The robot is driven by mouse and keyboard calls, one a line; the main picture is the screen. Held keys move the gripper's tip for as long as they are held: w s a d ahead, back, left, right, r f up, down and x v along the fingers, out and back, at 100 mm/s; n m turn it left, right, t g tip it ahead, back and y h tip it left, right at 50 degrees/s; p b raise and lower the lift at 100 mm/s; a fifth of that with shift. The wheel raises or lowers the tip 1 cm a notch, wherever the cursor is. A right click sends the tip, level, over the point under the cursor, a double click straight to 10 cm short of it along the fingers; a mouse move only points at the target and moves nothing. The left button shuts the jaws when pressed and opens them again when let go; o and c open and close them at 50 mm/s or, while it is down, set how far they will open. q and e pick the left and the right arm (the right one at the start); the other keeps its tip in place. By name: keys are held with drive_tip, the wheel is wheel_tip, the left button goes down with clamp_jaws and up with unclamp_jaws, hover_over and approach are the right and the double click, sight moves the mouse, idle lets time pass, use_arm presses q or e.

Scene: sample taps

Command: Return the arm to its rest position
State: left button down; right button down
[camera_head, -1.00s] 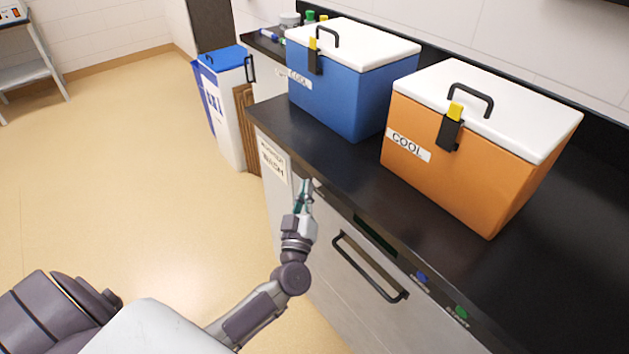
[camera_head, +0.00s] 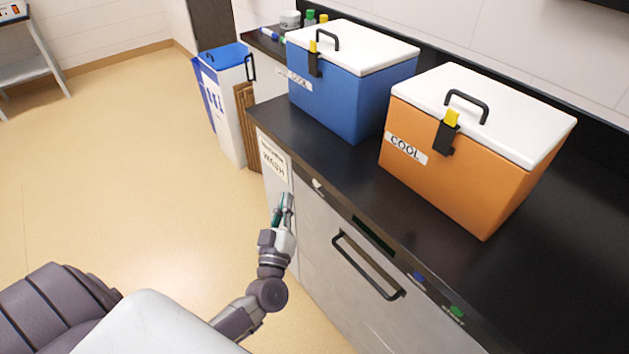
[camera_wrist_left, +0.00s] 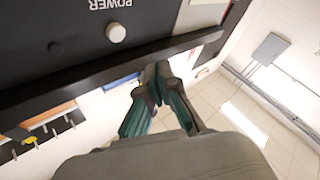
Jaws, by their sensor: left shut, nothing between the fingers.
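My left gripper (camera_head: 284,205) is in front of the grey appliance front (camera_head: 318,240) under the black counter, near its left corner. It is shut and empty, with its fingertips together; its teal fingers also show in the left wrist view (camera_wrist_left: 158,78). In that view a white round knob (camera_wrist_left: 116,33) beside the word POWER is above the fingers, apart from them. The knob also shows in the head view (camera_head: 317,184), up and to the right of the fingertips. My right gripper is not in view.
A blue cooler (camera_head: 340,98) and an orange cooler (camera_head: 450,170), both with white lids, stand on the black counter (camera_head: 335,165). A black handle (camera_head: 368,268) sticks out from the appliance front. A white bin with a blue lid (camera_head: 222,55) stands behind.

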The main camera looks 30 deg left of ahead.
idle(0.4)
use_arm(q)
drive_tip(key=s+d+f+m+g+h, duration=0.2)
drive_tip(key=s+f+m+g+h, duration=0.1)
drive_tip(key=f, duration=0.7)
drive_tip(key=s+d+f+m+g+h, duration=0.2)
drive_tip(key=s+d+f+m, duration=0.1)
drive_tip(key=f, duration=0.7)
drive_tip(key=s+d+f+m+g+h, duration=0.2)
drive_tip(key=s+f+g+h, duration=0.1)
drive_tip(key=f, duration=0.7)
drive_tip(key=s+f+m+g, duration=0.1)
drive_tip(key=s+f+g, duration=0.2)
drive_tip(key=s+f, duration=0.3)
drive_tip(key=s+d+f+m+g+p, duration=0.1)
drive_tip(key=s+f+g, duration=0.3)
drive_tip(key=s, duration=1.1)
drive_tip(key=s+d+f+m+g, duration=0.1)
drive_tip(key=s+f+g, duration=0.3)
drive_tip(key=s+f, duration=0.4)
drive_tip(key=s+m, duration=0.1)
drive_tip(key=s, duration=0.2)
drive_tip(key=shift+s+d+p, duration=0.15)
drive_tip(key=shift+d+p, duration=0.1)
drive_tip(key=shift+p, duration=0.05)
